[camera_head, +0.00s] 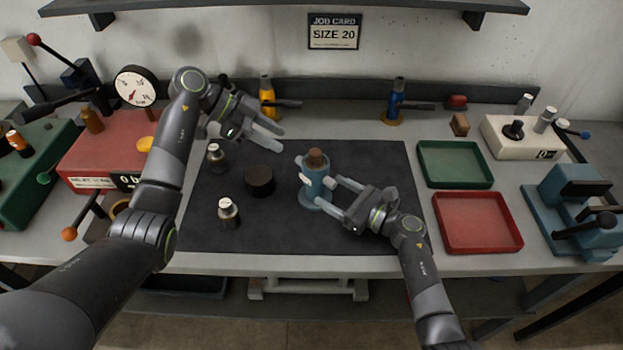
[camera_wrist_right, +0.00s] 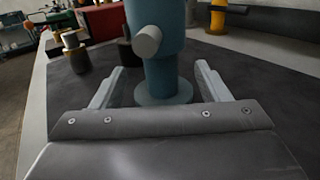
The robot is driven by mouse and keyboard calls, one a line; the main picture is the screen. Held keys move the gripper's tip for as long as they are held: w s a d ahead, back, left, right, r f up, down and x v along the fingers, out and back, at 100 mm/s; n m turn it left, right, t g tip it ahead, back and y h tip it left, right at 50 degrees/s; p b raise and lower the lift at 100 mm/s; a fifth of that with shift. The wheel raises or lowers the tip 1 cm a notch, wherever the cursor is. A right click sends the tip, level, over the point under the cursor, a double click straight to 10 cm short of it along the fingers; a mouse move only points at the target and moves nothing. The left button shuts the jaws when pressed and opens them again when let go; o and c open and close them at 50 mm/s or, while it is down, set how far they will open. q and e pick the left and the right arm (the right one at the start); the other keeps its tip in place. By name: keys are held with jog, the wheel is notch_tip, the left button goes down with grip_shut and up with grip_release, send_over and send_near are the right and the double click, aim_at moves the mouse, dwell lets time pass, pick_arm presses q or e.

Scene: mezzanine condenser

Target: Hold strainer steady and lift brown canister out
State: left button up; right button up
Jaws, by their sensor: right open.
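The blue strainer (camera_head: 317,188) stands upright on the dark mat, with pale stubs on its side. The brown canister (camera_head: 316,157) sits in its top, with only its upper end showing. My right gripper (camera_head: 334,191) is open, its fingers pointing at the strainer's lower body from the right. In the right wrist view the strainer (camera_wrist_right: 165,60) stands between and beyond the open fingers (camera_wrist_right: 160,82), with no clear contact. My left gripper (camera_head: 272,134) is open and empty, above the mat, left of and behind the strainer.
A dark round pot (camera_head: 260,181) and two small silver-topped bottles (camera_head: 228,212) (camera_head: 216,156) stand on the mat (camera_head: 290,235) left of the strainer. Green (camera_head: 455,184) and red (camera_head: 520,240) trays lie to the right. Yellow (camera_head: 267,97) and blue (camera_head: 396,100) fixtures stand behind.

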aim_at(309, 178)
jog(key=x, duration=0.8)
jog(key=shift+f, duration=0.1)
jog(key=c, duration=1.5)
jog(key=shift+w, duration=0.1)
grip_shut()
